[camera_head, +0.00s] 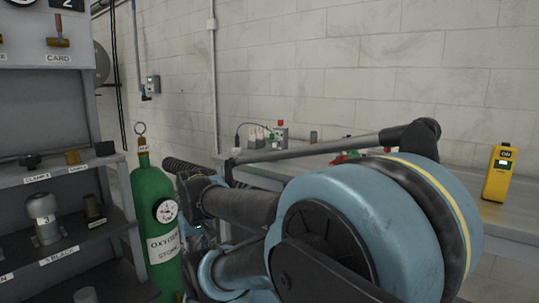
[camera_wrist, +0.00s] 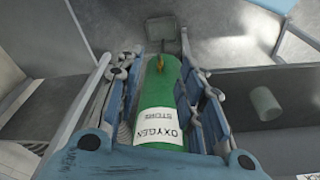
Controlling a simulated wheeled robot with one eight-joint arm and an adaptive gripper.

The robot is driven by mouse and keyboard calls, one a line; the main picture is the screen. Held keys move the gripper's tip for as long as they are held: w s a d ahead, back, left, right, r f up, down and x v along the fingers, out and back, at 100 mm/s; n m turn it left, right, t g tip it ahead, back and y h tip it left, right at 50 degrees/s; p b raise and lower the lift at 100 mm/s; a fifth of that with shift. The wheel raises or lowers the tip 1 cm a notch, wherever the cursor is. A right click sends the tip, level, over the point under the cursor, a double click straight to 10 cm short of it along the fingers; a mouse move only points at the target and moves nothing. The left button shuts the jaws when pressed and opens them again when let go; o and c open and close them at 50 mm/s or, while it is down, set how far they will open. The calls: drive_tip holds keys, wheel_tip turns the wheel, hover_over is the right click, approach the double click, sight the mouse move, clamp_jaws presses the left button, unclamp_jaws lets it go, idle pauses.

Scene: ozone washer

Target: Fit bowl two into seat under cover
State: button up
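My gripper (camera_wrist: 162,72) shows in the wrist view with its two blue-grey fingers spread apart. A green oxygen cylinder (camera_wrist: 160,95) lies in view between them; I cannot tell whether either finger touches it. In the head view the same cylinder (camera_head: 152,215) stands upright left of my arm, and my gripper is mostly hidden behind my own blue arm links. I cannot make out bowl two, the seat or the cover in either view. A grey vessel marked 3 (camera_head: 46,229) stands on the left shelf.
The left shelf rack (camera_head: 45,180) holds small clamps and dark parts with labels. A bench (camera_head: 510,215) along the wall carries a yellow meter (camera_head: 498,173) at the right and small apparatus (camera_head: 268,136) behind my arm. A pale cylinder (camera_wrist: 265,102) shows at right in the wrist view.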

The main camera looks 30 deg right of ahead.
drive_tip(key=o, duration=0.4)
drive_tip(key=shift+s+r, duration=0.3)
drive_tip(key=shift+o, duration=1.2)
drive_tip(key=shift+w+a+r+m, duration=0.1)
drive_tip(key=shift+r+m, duration=0.2)
drive_tip(key=shift+m, duration=0.1)
drive_tip(key=w+d+r+m+t+y, duration=0.15)
drive_tip(key=w+r+m+y, duration=0.25)
drive_tip(key=w+r+m, duration=0.45)
drive_tip(key=w+d+r+m+t+y, duration=0.1)
drive_tip(key=w+d+r+m+t, duration=0.15)
drive_tip(key=w+d+m, duration=0.3)
drive_tip(key=w+d+r+m+t+y, duration=0.1)
drive_tip(key=w+d+r+m, duration=0.25)
drive_tip(key=w+d, duration=0.3)
drive_tip(key=m+t+h, duration=0.3)
drive_tip(key=m+t, duration=0.6)
drive_tip(key=m, duration=0.7)
approach(276, 145)
drive_tip(key=shift+w+a+r+n, duration=0.15)
drive_tip(key=shift+w+a+n, duration=0.1)
drive_tip(key=shift+w+a, duration=0.25)
drive_tip(key=shift+w+d, duration=0.2)
drive_tip(key=shift+d, duration=0.1)
drive_tip(key=shift+f+x, duration=0.1)
drive_tip(key=shift+x, duration=2.8)
drive_tip(key=shift+f+x, duration=0.15)
drive_tip(key=shift+x, duration=2.75)
